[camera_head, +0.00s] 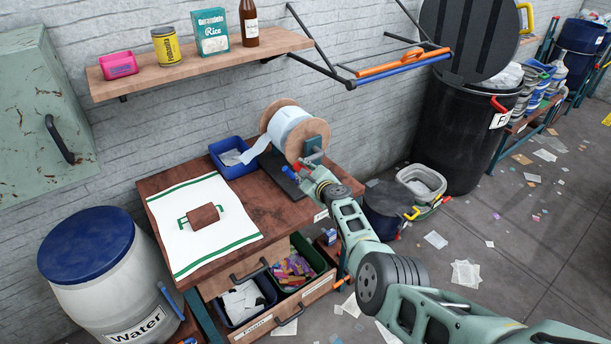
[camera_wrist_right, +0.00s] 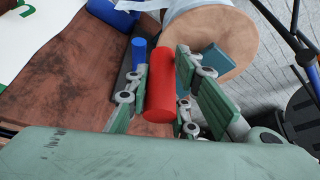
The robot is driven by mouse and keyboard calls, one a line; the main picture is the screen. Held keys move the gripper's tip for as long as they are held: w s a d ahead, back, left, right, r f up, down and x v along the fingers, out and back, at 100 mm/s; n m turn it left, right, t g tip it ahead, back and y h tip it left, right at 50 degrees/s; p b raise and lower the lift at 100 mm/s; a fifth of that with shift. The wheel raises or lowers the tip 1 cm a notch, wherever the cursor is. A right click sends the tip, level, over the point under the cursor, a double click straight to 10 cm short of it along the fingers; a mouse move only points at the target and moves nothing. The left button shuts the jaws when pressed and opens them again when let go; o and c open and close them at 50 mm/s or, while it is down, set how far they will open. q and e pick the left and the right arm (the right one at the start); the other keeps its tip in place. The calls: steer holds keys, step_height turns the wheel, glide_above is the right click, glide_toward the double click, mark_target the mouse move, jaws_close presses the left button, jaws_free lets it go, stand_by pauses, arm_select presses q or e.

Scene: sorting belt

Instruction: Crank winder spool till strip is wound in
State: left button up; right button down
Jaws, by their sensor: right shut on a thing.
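The winder spool (camera_head: 290,122) has round wooden flanges and stands at the back of the brown table (camera_head: 265,210). A pale strip (camera_head: 257,150) is wound on it, and its loose end hangs down toward a blue bin (camera_head: 233,172). In the right wrist view one wooden flange (camera_wrist_right: 226,42) fills the upper middle. My right gripper (camera_head: 302,169) is at the crank side of the spool. In the right wrist view its fingers (camera_wrist_right: 162,80) are shut on an upright red crank handle (camera_wrist_right: 160,90). My left gripper is in neither view.
A white cloth (camera_head: 200,215) with a brown block (camera_head: 203,217) covers the table's left part. A wall shelf (camera_head: 200,70) hangs above. An open drawer (camera_head: 285,318) holds bins below. A blue-lidded barrel (camera_head: 90,265) stands left, a black bin (camera_head: 455,125) right.

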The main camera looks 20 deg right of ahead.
stand_by(0.3)
steer(key=c, duration=1.6)
jaws_free()
steer(key=shift+o, duration=0.2)
steer(key=shift+r, duration=0.1)
steer(key=shift+r, duration=4.95)
